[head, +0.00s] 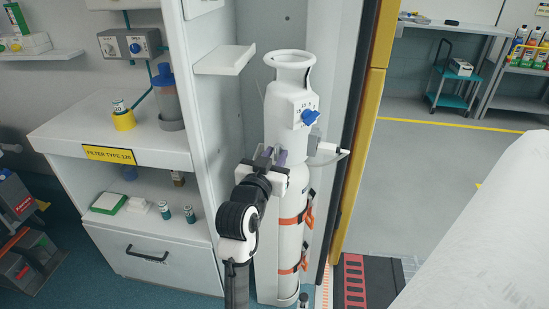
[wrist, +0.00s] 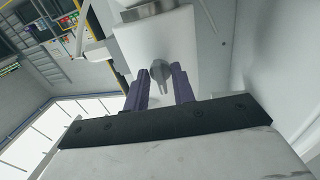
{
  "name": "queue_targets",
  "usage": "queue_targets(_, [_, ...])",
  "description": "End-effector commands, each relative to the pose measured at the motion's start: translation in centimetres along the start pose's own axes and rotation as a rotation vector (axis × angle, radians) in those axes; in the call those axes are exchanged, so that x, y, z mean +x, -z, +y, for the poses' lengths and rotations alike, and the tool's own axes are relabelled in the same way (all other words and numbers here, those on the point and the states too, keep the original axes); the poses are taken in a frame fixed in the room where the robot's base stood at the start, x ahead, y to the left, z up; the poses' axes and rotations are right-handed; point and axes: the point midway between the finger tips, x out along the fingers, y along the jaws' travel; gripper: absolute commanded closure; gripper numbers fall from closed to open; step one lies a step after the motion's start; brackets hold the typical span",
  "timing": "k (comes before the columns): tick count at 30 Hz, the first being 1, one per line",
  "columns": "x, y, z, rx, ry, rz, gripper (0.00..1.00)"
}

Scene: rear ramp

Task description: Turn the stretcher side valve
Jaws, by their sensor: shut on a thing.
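A white cylinder (head: 285,215) stands upright in a white bay, with a white valve head (head: 290,95) and ring-shaped top. A blue knob (head: 310,117) sits on the front of the head, with markings around it. My gripper (head: 270,155) is at the lower left of the head, its purple fingers close against it. In the wrist view my gripper (wrist: 160,76) has its fingers on either side of a small grey valve knob (wrist: 157,68) on a white body, shut on it. That grey knob is hidden by my gripper in the head view.
Orange straps (head: 292,220) go around the cylinder. A white hose fitting (head: 330,150) sticks out to the right. A cabinet (head: 160,215) with shelves stands left, a yellow door edge (head: 360,130) right. A large white surface (head: 490,240) fills the lower right.

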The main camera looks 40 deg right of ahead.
Motion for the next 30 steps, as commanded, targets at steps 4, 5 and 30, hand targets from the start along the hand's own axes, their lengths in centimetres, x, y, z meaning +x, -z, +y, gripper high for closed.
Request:
queue_targets(4, [0.0, -0.1, 0.0, 0.001, 0.000, -0.002, 0.97])
queue_targets(5, [0.0, -0.1, 0.0, 0.001, 0.000, -0.002, 0.97])
queue_targets(30, [-6.9, -0.2, -0.1, -0.002, 0.005, 0.001, 0.70])
